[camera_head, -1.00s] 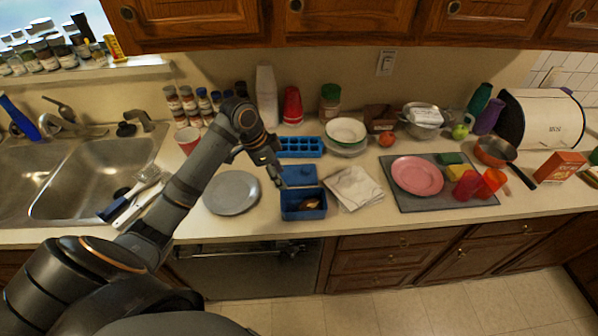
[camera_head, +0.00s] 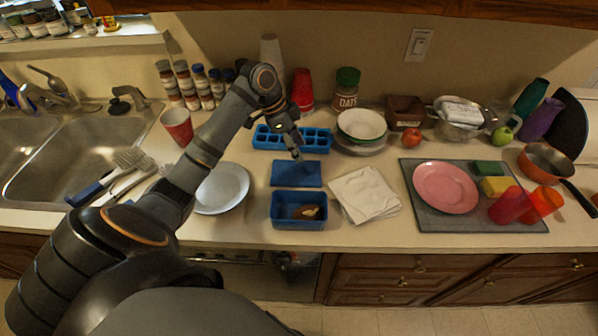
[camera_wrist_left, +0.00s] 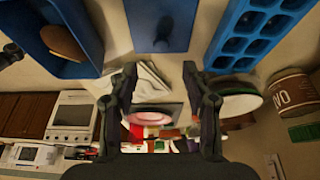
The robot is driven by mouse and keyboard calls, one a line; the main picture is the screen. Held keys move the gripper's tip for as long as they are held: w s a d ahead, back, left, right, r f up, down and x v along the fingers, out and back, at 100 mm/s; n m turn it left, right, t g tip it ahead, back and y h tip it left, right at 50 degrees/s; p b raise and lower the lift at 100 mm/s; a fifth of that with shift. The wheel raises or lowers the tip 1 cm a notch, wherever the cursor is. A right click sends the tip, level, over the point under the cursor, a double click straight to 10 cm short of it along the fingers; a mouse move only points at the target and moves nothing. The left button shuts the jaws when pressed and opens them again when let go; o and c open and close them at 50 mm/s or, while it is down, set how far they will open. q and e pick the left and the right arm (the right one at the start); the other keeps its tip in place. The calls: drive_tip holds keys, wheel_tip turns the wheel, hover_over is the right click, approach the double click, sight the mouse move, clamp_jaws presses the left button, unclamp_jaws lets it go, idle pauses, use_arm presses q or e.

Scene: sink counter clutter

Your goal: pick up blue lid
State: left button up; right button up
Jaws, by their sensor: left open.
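The blue lid (camera_head: 297,174) is a flat rectangle lying on the counter, between the blue ice tray and the blue container. It also shows at the top of the left wrist view (camera_wrist_left: 158,38). My left gripper (camera_head: 297,154) is above the lid's back edge in the head view, empty. In the left wrist view its two fingers (camera_wrist_left: 160,72) are spread apart, with the lid beyond the tips and nothing between them. I cannot tell the exact height of the gripper above the lid. My right gripper is not in view.
The blue container (camera_head: 299,224), with a brown item inside, stands in front of the lid. The blue ice tray (camera_head: 318,141) is behind it. A grey plate (camera_head: 223,188) lies left, under my arm's side; a white cloth (camera_head: 365,195) lies right.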

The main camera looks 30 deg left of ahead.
sight(308, 167)
use_arm(q)
drive_tip(key=shift+s+x, duration=0.2)
drive_tip(key=shift+x, duration=1)
drive_tip(key=shift+w+d+f, duration=0.2)
drive_tip(key=shift+w+f, duration=0.05)
drive_tip(key=shift+f, duration=0.15)
drive_tip(key=shift+w+f+p, duration=0.1)
drive_tip(key=shift+f+p, duration=0.2)
drive_tip(key=shift+p, duration=0.1)
drive_tip(key=p+x, duration=0.1)
drive_tip(key=x, duration=0.3)
drive_tip(key=shift+a, duration=0.15)
drive_tip(key=shift+f, duration=0.35)
clamp_jaws()
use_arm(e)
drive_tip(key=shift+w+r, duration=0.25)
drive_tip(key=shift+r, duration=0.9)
use_arm(q)
drive_tip(key=shift+r, duration=0.1)
